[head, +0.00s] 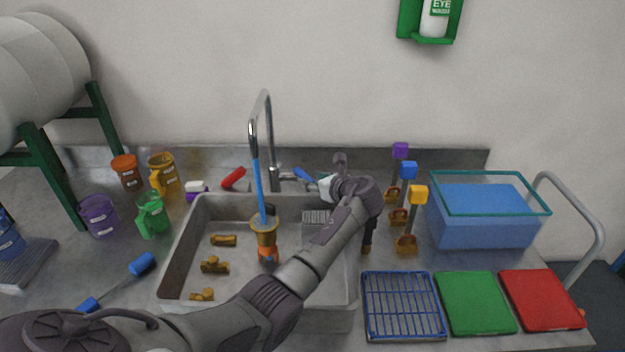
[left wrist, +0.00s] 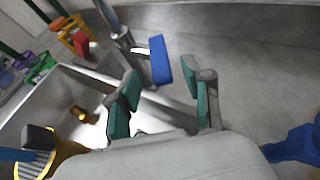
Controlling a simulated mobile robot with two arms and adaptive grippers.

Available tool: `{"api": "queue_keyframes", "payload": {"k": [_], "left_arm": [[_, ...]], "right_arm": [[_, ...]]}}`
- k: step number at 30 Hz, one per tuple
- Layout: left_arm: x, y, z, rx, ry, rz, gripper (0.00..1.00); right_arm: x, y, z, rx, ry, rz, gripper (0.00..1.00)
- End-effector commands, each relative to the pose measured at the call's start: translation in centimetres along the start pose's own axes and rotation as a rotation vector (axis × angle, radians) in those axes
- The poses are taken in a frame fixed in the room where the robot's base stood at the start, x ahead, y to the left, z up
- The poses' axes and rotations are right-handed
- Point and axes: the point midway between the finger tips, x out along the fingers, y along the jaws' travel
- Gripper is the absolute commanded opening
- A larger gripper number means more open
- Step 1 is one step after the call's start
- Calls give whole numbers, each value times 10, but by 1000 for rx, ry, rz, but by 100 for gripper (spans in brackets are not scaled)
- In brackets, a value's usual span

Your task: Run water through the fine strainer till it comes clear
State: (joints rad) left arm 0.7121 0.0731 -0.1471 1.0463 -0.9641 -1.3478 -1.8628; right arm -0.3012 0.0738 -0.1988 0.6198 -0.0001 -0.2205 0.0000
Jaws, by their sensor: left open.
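A blue water stream (head: 258,185) runs from the tall faucet (head: 267,115) into a brass, cup-shaped fitting with an orange lower part (head: 264,243), upright in the sink; I take it for the fine strainer. The faucet's blue lever (head: 302,174) also shows in the left wrist view (left wrist: 160,60). My left gripper (head: 327,184) is open beside the lever. In the left wrist view its teal-padded fingers (left wrist: 160,88) are apart with nothing held, and the lever lies just beyond them.
Brass fittings (head: 214,266) lie in the steel sink (head: 172,262). Colored cups (head: 100,216) stand left. Scoops with purple, blue and yellow handles (head: 418,196), a blue bin (head: 482,218), a blue rack (head: 402,306), green (head: 474,303) and red boards (head: 541,299) are right.

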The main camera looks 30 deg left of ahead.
Motion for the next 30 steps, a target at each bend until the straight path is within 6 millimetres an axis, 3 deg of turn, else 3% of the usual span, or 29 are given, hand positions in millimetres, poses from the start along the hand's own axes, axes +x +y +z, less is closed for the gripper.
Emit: {"api": "queue_keyframes", "payload": {"k": [4, 13, 22, 30], "left_arm": [[10, 0, 0, 0, 1, 0, 50], [12, 0, 0, -1, 1, -1, 50], [12, 0, 0, -1, 1, -1, 0], [12, 0, -1, 0, 1, -1, 0]], "right_arm": [[0, 0, 0, -1, 1, 0, 81], [0, 3, 0, -3, 1, 3, 81], [0, 6, 0, -5, 0, 7, 81], [0, 6, 0, -5, 1, 7, 81]]}}
